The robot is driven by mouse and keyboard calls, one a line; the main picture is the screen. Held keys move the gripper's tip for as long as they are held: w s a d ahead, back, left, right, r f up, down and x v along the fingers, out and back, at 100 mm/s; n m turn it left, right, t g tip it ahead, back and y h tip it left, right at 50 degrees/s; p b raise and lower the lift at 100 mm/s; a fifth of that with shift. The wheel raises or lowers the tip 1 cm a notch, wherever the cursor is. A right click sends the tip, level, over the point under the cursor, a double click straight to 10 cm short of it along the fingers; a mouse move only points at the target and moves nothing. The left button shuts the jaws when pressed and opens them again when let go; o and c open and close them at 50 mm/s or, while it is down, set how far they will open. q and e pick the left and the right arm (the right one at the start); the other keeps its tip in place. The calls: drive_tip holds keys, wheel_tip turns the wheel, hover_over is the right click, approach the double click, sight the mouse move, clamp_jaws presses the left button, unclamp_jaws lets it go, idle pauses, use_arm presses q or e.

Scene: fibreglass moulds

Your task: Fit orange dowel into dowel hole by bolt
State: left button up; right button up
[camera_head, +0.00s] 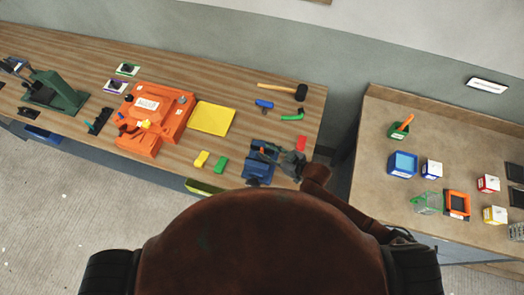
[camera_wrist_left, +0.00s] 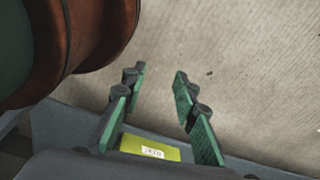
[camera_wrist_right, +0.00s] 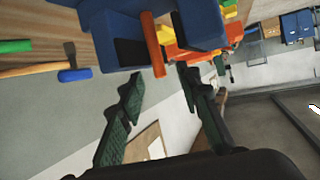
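The orange dowel (camera_wrist_right: 153,45) stands out of a blue holder (camera_wrist_right: 200,25) in the right wrist view. My right gripper (camera_wrist_right: 160,75) is open. Its fingertips are on either side of the dowel's free end, and I cannot tell whether they touch it. In the head view the right gripper (camera_head: 277,156) is at the blue holder (camera_head: 258,172), partly covering it. The orange mould (camera_head: 160,109) lies further left on the bench; its dowel hole and bolt are too small to tell. My left gripper (camera_wrist_left: 158,82) is open and empty, above the floor by the bench's front edge.
A yellow sheet (camera_head: 212,118) lies beside the mould. A yellow block (camera_head: 201,159), a green block (camera_head: 220,164) and a red block (camera_head: 301,143) lie near the holder. A hammer (camera_head: 299,92) is at the back. A second bench (camera_head: 380,219) stands right, across a gap.

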drive_tip(key=shift+w+a+f, duration=0.15)
drive_tip(key=shift+a, duration=0.1)
drive_tip(key=c, duration=0.9)
use_arm(q)
drive_tip(key=shift+w+r, duration=0.1)
drive_tip(key=shift+w, duration=0.55)
use_arm(e)
clamp_jaws()
use_arm(q)
drive_tip(key=shift+w, duration=0.15)
